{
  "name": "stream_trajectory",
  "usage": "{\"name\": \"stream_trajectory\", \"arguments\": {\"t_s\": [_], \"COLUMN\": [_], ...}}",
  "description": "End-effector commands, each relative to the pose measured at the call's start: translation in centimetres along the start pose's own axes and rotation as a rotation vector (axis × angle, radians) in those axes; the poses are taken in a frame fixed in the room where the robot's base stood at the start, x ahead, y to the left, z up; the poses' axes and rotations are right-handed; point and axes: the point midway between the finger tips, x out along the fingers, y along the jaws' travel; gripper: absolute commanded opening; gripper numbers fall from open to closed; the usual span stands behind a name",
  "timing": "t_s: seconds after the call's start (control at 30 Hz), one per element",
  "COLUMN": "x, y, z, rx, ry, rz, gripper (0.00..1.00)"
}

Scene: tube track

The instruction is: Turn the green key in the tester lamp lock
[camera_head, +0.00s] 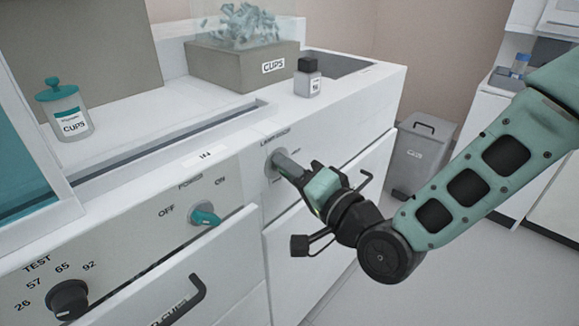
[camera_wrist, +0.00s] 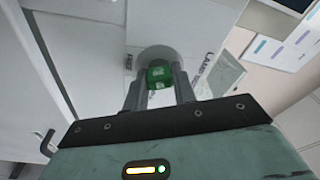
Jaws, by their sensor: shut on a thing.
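The green key (camera_wrist: 159,76) shows in the wrist view between my two fingers, at the round lamp lock (camera_wrist: 158,54) on the white cabinet front. My gripper (camera_wrist: 160,88) is shut on the key. In the head view my gripper (camera_head: 287,168) reaches the lock (camera_head: 270,163) at the right of the panel, and its fingers hide the key there. Lettering beside the lock is partly readable. How far the key is turned I cannot tell.
A teal power switch (camera_head: 205,215) and a black test dial (camera_head: 68,298) are on the panel to the left. Drawer handles (camera_head: 190,300) stick out below. A small dark-capped bottle (camera_head: 307,78) and a grey cups box (camera_head: 243,66) stand on the counter above. A grey bin (camera_head: 422,155) stands behind my arm.

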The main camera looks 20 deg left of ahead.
Motion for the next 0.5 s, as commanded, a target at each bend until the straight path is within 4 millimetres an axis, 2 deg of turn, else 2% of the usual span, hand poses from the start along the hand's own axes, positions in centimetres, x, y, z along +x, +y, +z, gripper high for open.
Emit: {"name": "stream_trajectory", "arguments": {"t_s": [0.23, 0.5], "x": [0.01, 0.02], "y": [-0.08, -0.15], "z": [-0.05, -0.1], "rx": [0.032, 0.244], "ry": [0.0, 0.001], "rz": [0.004, 0.03], "gripper": [0.0, 0.0]}}
